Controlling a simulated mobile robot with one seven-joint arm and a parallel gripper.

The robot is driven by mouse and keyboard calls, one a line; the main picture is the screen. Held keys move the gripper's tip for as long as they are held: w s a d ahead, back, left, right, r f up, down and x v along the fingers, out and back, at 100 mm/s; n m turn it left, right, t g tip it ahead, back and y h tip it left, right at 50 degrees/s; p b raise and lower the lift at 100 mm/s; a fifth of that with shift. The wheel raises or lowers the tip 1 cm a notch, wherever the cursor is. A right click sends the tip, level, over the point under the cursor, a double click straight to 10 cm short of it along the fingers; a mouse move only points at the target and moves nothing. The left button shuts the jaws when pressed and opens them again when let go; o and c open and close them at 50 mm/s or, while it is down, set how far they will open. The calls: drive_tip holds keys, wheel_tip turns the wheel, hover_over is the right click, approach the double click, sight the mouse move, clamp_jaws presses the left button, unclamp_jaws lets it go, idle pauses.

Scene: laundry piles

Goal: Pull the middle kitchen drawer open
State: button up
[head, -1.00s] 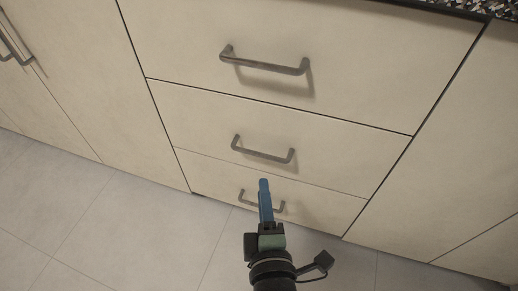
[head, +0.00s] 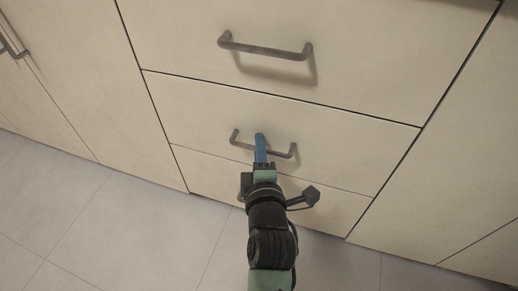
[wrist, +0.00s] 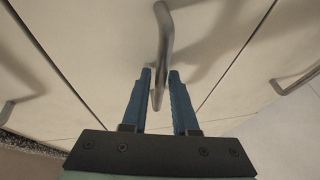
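The middle drawer (head: 330,140) has a pale front and is closed flush with its neighbours. Its grey bar handle (head: 282,153) also shows in the wrist view (wrist: 165,35). My gripper (head: 260,138) has blue fingers and is at the middle of this handle, hiding part of the bar in the head view. In the wrist view my gripper (wrist: 160,74) is open, with one finger on each side of the bar. A narrow gap shows beside the bar; I cannot tell whether either finger touches it.
Cabinet doors (head: 75,85) stand to the left and a plain panel (head: 460,150) to the right. The tiled floor (head: 120,225) in front is clear.

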drive_tip(key=shift+c, duration=0.3)
clamp_jaws()
idle(1.1)
